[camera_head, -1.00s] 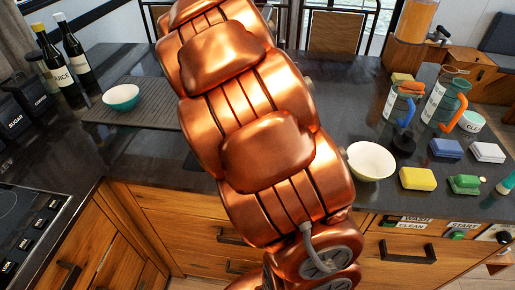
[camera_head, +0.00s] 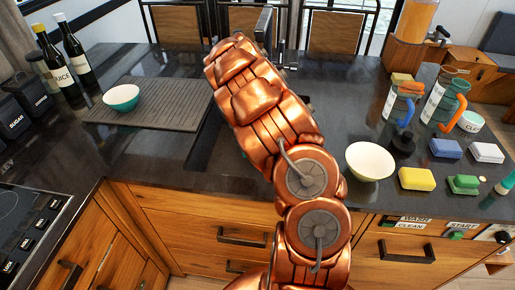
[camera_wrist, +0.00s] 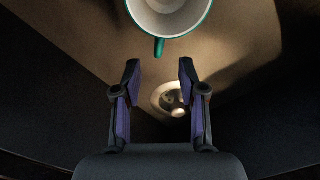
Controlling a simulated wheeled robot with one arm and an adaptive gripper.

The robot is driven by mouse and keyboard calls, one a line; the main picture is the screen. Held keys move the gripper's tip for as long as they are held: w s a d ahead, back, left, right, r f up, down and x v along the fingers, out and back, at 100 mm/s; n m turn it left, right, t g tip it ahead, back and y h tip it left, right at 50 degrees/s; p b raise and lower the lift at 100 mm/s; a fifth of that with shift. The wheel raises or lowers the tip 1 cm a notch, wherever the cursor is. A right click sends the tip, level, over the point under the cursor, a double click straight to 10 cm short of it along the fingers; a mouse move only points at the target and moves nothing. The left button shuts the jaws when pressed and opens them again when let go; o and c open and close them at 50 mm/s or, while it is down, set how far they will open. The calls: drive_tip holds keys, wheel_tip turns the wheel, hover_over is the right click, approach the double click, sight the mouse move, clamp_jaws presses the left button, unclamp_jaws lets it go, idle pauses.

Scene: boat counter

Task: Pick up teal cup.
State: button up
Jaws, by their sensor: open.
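The teal cup (camera_wrist: 170,18) shows in the wrist view at the top edge, partly cut off. I see its white inside, teal rim and a teal handle pointing toward my gripper (camera_wrist: 159,68). The gripper is open, with its two fingers apart and nothing between them. The handle lies just past the fingertips, roughly midway between them. The cup seems to be down in a dark sink basin, near a round drain (camera_wrist: 172,98). In the head view my arm hides the cup and the gripper.
Dark sink walls surround the gripper. In the head view, a teal-and-white bowl (camera_head: 121,97) stands on a grey drying mat (camera_head: 165,113) at left. A cream bowl (camera_head: 370,161), a yellow sponge (camera_head: 417,179) and jugs (camera_head: 442,103) stand to the right.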

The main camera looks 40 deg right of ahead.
sight(244, 156)
drive_tip(key=shift+a+f+p, duration=0.15)
drive_tip(key=shift+f+p, duration=1.3)
drive_tip(key=shift+f, duration=2.15)
clamp_jaws()
